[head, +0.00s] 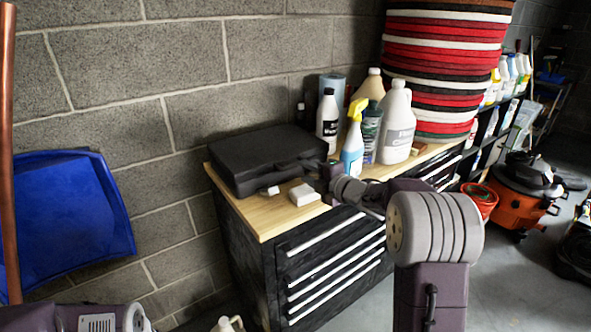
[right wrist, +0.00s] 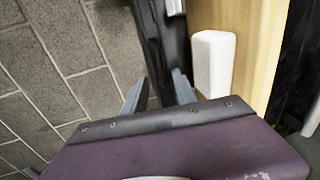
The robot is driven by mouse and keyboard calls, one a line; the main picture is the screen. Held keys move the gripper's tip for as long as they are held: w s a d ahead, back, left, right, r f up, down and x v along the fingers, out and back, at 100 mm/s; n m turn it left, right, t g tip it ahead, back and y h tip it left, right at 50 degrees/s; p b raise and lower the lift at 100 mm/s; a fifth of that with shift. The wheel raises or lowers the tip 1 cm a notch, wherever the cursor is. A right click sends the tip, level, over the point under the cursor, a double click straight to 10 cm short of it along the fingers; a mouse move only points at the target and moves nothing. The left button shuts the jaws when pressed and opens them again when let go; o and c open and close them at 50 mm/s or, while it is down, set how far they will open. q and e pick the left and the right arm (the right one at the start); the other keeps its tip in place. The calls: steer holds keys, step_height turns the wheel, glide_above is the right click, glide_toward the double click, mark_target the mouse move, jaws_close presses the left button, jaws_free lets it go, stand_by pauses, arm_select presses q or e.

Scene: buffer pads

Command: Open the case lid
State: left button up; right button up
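The black case (head: 262,155) lies flat on the wooden top of the tool cabinet, with its lid closed. A small pale piece (head: 269,190) shows on its front side. My right gripper (head: 318,173) is at the front right of the case, partly hidden by its own arm. In the right wrist view its two fingers (right wrist: 160,87) are apart with nothing held between them. The dark case (right wrist: 164,45) shows just beyond the fingertips; I cannot tell whether they touch it. My left gripper is out of view.
A white block (head: 305,195) lies on the wooden top (head: 277,222) beside my right gripper; it also shows in the right wrist view (right wrist: 212,62). Several bottles (head: 353,140) and a stack of red, black and white pads (head: 440,60) stand to the right.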

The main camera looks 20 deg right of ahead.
mark_target(294, 167)
steer(key=x, duration=0.6)
steer(key=shift+d, duration=0.1)
jaws_close()
stand_by(1.1)
